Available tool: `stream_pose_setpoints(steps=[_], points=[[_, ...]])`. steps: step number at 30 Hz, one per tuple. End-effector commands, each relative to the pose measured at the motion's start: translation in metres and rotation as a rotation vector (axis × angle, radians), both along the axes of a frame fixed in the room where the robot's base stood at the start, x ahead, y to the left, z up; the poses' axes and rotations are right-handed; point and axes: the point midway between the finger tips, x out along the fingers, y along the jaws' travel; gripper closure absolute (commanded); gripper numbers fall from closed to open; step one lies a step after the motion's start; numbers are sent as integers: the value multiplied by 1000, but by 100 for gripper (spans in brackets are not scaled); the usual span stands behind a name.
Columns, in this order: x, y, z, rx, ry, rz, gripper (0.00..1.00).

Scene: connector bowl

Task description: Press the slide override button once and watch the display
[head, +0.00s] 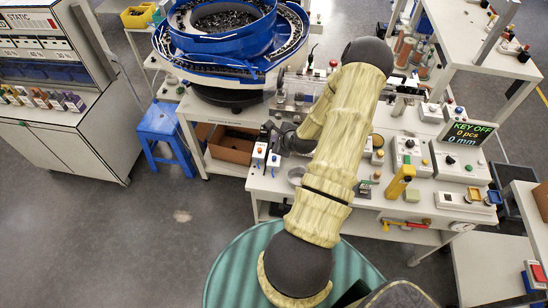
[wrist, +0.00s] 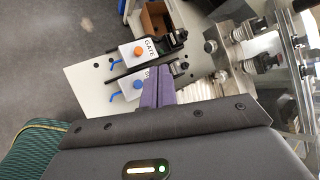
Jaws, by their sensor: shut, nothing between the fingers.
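A white box with a blue button (wrist: 137,84) is in the wrist view, its label mostly hidden behind my fingers; only a letter like S shows. In the head view the blue-button box (head: 273,161) stands at the table's left front corner. Next to it is a white box labelled GATE with an orange button (wrist: 138,50). My gripper (wrist: 158,82) is shut and empty, its purple fingertips just right of the blue button. I cannot tell whether they touch the box. The display (head: 470,132) reads KEY OFF, 0 pcs, 0 mm.
A blue bowl feeder (head: 228,45) stands behind the table's left end. A cardboard box (head: 231,146) sits on a shelf below it. Several control boxes and a yellow device (head: 398,182) occupy the table's right side. A blue stool (head: 160,128) stands on the floor at left.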

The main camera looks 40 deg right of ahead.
Motion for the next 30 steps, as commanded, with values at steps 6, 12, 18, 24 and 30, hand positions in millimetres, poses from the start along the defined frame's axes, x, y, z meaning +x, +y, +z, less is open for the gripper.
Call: stream_pose_setpoints(steps=[6,12,18,24,30], points=[[0,1,-29,0,1,2,100],[0,1,-53,1,3,2,100],[0,0,-74,1,1,1,100],[0,0,-83,0,1,1,100],[0,0,-82,0,1,1,100]])
